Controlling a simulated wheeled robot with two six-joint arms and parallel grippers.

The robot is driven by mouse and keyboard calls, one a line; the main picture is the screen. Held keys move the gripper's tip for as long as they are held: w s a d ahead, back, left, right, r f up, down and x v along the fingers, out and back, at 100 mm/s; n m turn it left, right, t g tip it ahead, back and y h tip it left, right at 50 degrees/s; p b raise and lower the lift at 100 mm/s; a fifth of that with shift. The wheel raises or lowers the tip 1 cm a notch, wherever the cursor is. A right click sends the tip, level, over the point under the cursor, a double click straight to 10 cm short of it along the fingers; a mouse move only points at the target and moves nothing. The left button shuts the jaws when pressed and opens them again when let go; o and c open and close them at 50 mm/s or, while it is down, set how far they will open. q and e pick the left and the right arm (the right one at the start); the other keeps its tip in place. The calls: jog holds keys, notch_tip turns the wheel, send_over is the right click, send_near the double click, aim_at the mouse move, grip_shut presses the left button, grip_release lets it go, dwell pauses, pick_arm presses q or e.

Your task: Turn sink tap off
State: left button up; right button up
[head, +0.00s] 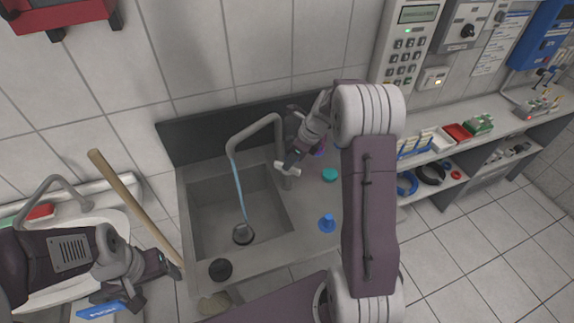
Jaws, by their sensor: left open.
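The grey sink tap (259,127) has a tall bent spout over the grey basin (204,205). A bluish stream of water (239,190) runs from the spout down to the dark drain (243,233). The pale tap lever (287,168) is at the base of the tap, on the right. My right gripper (292,158) reaches down from the right, beside the tap and right above the lever; whether it touches the lever or how its jaws stand is hidden. My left gripper (172,271) is open at the lower left, left of the sink's front edge.
A wooden handle (131,203) leans diagonally close to my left gripper. A blue stopper (327,224), a teal cap (330,175) and a black round piece (221,269) lie on the sink's edge. A white basin (85,229) is at left; a crowded shelf (424,155) is at right.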

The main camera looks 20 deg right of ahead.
jog(key=x, duration=0.4)
jog(key=shift+d+f, duration=0.1)
jog(key=shift+d, duration=0.3)
pick_arm(q)
jog(key=shift+d+r, duration=0.1)
jog(key=shift+d, duration=0.2)
pick_arm(e)
jog(key=shift+a, duration=0.1)
pick_arm(q)
jog(key=shift+a, duration=0.1)
pick_arm(e)
jog(key=shift+a, duration=0.1)
grip_shut()
pick_arm(q)
jog(key=shift+r, duration=0.1)
